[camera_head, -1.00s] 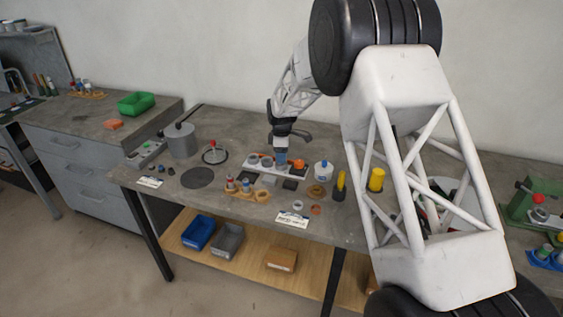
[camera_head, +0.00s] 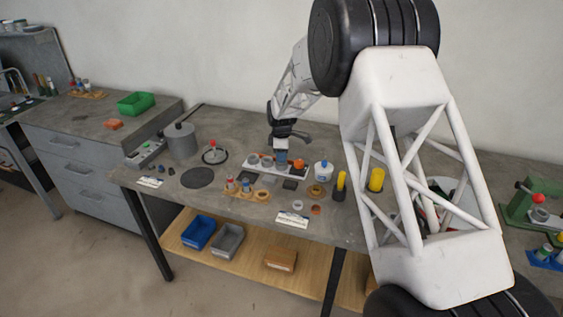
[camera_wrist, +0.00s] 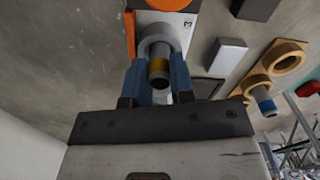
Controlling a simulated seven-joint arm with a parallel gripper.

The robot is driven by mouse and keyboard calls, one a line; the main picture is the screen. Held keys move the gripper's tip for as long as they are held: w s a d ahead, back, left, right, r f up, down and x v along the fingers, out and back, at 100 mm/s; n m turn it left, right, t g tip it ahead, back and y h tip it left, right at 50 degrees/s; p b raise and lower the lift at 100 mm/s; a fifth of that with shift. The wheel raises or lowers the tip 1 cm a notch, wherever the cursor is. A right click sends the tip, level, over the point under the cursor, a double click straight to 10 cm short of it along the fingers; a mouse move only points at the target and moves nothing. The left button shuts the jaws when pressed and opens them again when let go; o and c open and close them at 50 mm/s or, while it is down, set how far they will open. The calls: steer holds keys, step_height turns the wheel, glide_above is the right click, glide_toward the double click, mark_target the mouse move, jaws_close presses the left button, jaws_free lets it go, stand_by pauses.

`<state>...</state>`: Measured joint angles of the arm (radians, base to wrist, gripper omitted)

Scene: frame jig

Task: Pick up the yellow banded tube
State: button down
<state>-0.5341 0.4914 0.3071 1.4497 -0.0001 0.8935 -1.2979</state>
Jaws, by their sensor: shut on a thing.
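The yellow banded tube (camera_wrist: 159,70) is grey with a yellow band and shows end-on in the wrist view. My gripper (camera_wrist: 159,74) has its blue fingers on either side of it, shut on it. The tube is in line with a grey ring-shaped socket (camera_wrist: 164,29) on a white plate; I cannot tell whether its far end is still inside. In the head view my gripper (camera_head: 281,163) points down at the white jig plate (camera_head: 262,170), and its fingers hide the tube.
An orange knob (camera_head: 298,164) is just right of my gripper. A tan holder (camera_wrist: 286,62) carries a blue-banded tube (camera_wrist: 266,106). A white-and-blue pot (camera_head: 323,170) and a yellow-handled tool (camera_head: 341,181) stand to the right. A dark disc (camera_head: 198,178) lies left.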

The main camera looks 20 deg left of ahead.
steer(key=shift+r, duration=0.1)
steer(key=shift+r, duration=0.7)
step_height(320, 180, up, 2)
steer(key=shift+r, duration=0.15)
steer(key=s+d+r, duration=0.1)
steer(key=s+d, duration=0.7)
steer(key=s, duration=0.5)
steer(key=shift+s, duration=0.4)
steer(key=shift+r, duration=0.1)
steer(key=shift+r, duration=1.5)
